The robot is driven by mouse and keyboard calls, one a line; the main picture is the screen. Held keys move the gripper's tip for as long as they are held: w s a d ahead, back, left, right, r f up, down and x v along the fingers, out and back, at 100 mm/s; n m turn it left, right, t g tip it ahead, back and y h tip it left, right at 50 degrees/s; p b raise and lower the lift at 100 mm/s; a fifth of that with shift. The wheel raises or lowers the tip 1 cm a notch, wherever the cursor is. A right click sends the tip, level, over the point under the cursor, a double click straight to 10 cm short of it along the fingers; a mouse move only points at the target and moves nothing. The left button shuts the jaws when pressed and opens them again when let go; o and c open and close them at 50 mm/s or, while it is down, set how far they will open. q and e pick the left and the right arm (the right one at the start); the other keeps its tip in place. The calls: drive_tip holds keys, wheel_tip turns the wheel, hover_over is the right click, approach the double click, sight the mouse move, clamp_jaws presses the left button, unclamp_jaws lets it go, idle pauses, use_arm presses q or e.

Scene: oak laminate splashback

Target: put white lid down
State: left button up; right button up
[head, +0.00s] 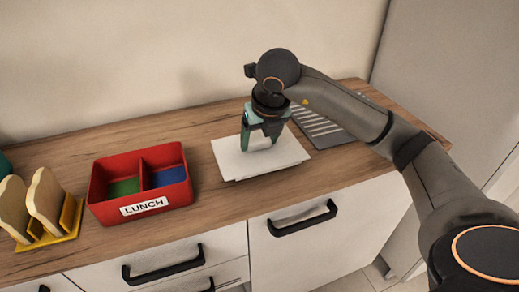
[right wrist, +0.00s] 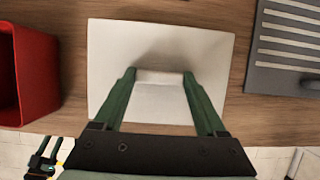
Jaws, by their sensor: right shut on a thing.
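The white lid (head: 285,157) is a flat rectangular plate at the counter's middle, right of the red lunch box (head: 103,188). It fills the middle of the right wrist view (right wrist: 205,50). My right gripper (head: 258,147) points down over the lid, its green fingers shut on a raised white grip at the lid's centre; it also shows in the right wrist view (right wrist: 160,82). The lid looks level and at or very near the wooden counter; I cannot tell whether it touches. The lunch box is open, with green and blue compartment floors.
A yellow rack (head: 67,222) with bread slices (head: 46,200) stands at the far left. A grey slotted panel (head: 325,128) lies right of the lid. Black drawer handles (head: 302,219) jut from the white front below. Wooden counter (head: 215,205) shows between box and lid.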

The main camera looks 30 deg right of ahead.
sight(259, 150)
wheel_tip(259, 150, down, 3)
drive_tip(key=shift+r, duration=0.1)
drive_tip(key=shift+a, duration=0.1)
drive_tip(key=shift+b, duration=0.3)
drive_tip(key=o, duration=1.3)
